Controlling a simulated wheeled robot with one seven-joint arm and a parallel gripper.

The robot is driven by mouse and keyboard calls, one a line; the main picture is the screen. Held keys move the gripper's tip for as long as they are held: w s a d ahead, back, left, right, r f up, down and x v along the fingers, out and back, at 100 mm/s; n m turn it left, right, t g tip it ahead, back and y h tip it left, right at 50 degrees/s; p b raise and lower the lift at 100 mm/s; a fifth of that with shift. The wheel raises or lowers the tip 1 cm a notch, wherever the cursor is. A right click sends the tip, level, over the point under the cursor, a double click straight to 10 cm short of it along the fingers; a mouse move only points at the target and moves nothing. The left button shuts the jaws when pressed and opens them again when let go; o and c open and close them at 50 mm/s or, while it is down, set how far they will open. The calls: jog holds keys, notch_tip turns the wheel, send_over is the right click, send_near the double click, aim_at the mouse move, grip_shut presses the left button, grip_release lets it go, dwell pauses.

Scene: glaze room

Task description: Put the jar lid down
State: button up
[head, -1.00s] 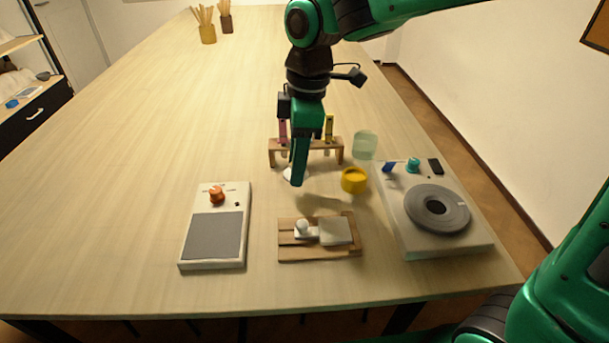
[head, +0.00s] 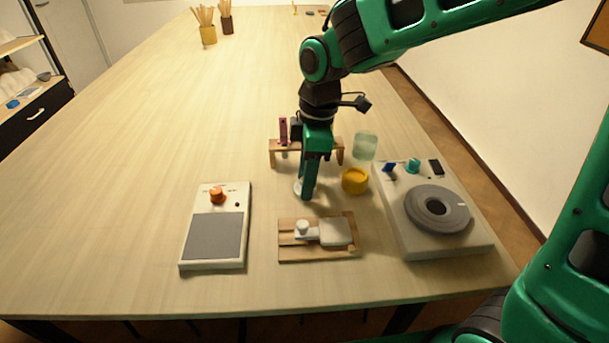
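The jar lid (head: 297,187) shows as a pale, round edge at the lower end of my gripper (head: 308,194), mostly hidden behind the near finger. It has moved along with the fingers, so my gripper appears shut on it. The fingers point down, just behind the wooden board and in front of the small rack. I cannot tell whether the lid touches the table. A pale green glass jar (head: 365,147) stands behind and to the right. A yellow round pot (head: 354,181) stands just right of my gripper.
The wooden rack (head: 273,157) holds a magenta item (head: 283,131). In front lies a wooden board (head: 289,254) with a white knobbed slider (head: 334,231). A device with an orange knob (head: 217,195) is left; a device with a grey wheel (head: 437,208) is right. The table's left side is clear.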

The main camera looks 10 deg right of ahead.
jog(key=o, duration=0.4)
jog(key=shift+c, duration=0.2)
jog(key=shift+r, duration=0.15)
notch_tip(320, 180, up, 12)
jog(key=d, duration=0.1)
jog(key=shift+d, duration=0.25)
